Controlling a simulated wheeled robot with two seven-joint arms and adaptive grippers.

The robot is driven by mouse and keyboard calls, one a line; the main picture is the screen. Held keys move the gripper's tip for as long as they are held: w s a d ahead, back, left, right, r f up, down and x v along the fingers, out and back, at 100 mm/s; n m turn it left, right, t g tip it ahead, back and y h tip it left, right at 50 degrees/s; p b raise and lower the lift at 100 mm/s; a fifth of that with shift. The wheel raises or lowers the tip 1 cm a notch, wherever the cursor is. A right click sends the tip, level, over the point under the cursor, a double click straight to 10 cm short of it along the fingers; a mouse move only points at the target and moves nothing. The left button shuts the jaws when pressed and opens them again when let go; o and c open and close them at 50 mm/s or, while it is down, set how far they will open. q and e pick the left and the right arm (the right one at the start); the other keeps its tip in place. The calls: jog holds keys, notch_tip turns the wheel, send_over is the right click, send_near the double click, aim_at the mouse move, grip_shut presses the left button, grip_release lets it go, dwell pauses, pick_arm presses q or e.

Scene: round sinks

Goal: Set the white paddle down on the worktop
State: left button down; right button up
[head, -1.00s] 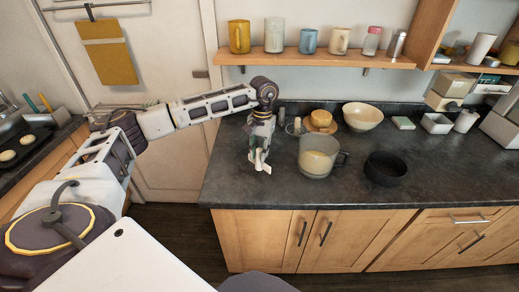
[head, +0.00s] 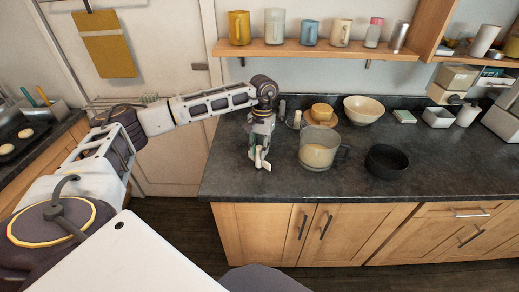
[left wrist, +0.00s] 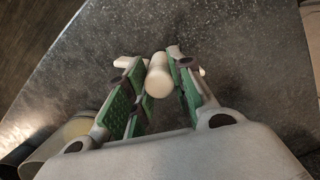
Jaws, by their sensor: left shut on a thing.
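My left gripper (head: 259,158) is over the left part of the dark worktop (head: 455,168), near its left edge. It is shut on the white paddle (head: 258,156), which shows only as a small pale piece between the fingers. In the left wrist view, the paddle's rounded white end (left wrist: 158,76) sits between the green-padded fingers (left wrist: 155,92), with the speckled worktop (left wrist: 240,45) beneath. Most of the paddle is hidden, and I cannot tell whether it touches the worktop. My right gripper is not in view.
A clear jug (head: 317,150) stands just right of the gripper, with a black bowl (head: 387,161) beyond it. A cream bowl (head: 363,109) and a yellow round item (head: 321,113) stand behind. The worktop's front strip is clear. A mug shelf (head: 310,50) hangs above.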

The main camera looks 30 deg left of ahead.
pick_arm(q)
jog(key=shift+f+b, duration=0.4)
jog(key=shift+f, duration=0.2)
dwell(0.3)
jog(key=c, duration=1.1)
grip_release()
jog(key=shift+c, duration=0.2)
notch_tip(320, 180, up, 12)
jog(key=w, duration=0.1)
jog(key=shift+w, duration=0.3)
jog(key=shift+a, duration=0.1)
